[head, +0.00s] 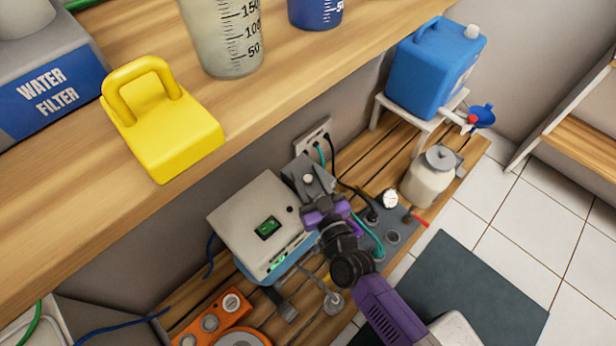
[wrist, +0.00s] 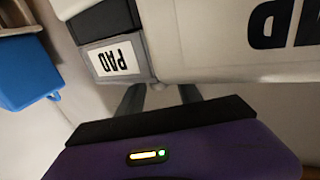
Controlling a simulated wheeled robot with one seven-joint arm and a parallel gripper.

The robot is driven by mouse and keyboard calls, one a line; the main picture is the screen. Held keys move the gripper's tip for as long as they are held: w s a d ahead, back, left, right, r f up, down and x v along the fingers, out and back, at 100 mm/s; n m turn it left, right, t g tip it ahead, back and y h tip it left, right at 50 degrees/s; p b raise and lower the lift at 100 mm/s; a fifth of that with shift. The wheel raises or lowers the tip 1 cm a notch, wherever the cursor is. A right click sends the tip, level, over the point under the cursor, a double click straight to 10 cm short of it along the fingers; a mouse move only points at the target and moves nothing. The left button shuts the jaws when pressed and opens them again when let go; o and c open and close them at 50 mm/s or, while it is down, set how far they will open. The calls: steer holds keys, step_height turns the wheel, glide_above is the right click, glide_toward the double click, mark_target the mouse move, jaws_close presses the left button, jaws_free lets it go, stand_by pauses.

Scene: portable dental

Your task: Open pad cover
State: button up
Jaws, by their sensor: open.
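In the wrist view, a small grey cover plate with a white PAD label (wrist: 114,60) shows upside down, with a black band above it. To its right is a larger pale panel (wrist: 215,45) with big dark lettering, partly cut off, that also seems to read PAD. My gripper (wrist: 160,93) is open, its two grey fingers apart below and in front of these surfaces. I cannot tell whether a finger touches them. Nothing shows between the fingers. In the head view, my gripper (head: 308,178) is beside the white box with a green display (head: 258,225); no PAD label can be made out there.
A wooden shelf (head: 60,210) holding a yellow handled block (head: 175,135) overhangs the area. Hoses and a gauge (head: 390,199) lie near my arm. A dark mat (head: 470,290) covers floor tiles.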

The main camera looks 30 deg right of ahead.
jaws_close()
stand_by(1.3)
